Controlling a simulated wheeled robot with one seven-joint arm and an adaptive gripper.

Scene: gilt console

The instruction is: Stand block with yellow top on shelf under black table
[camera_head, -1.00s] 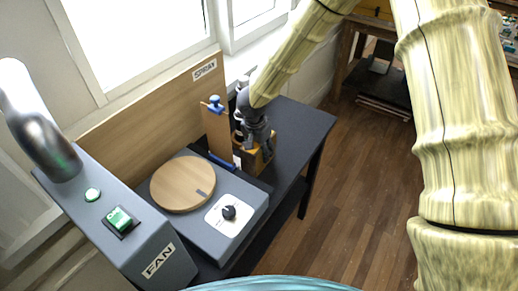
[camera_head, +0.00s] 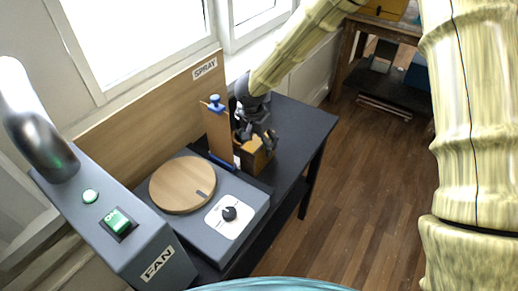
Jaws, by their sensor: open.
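A wooden block with a yellow top (camera_head: 258,157) stands on the black table (camera_head: 300,125), just right of an upright wooden board with blue fittings. My gripper (camera_head: 262,143) is over the block, with its dark fingers open at the block's upper part. I cannot tell whether the fingers touch it. The gripper hides part of the block's top. The shelf under the black table (camera_head: 237,258) shows only as a dark strip below the tabletop's front edge.
The upright board (camera_head: 216,132) stands close left of the gripper. A grey unit with a round wooden disc (camera_head: 182,184) and a black knob (camera_head: 229,213) fills the table's left part. A grey FAN box (camera_head: 115,220) stands front left. Wooden floor (camera_head: 345,200) is clear at right.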

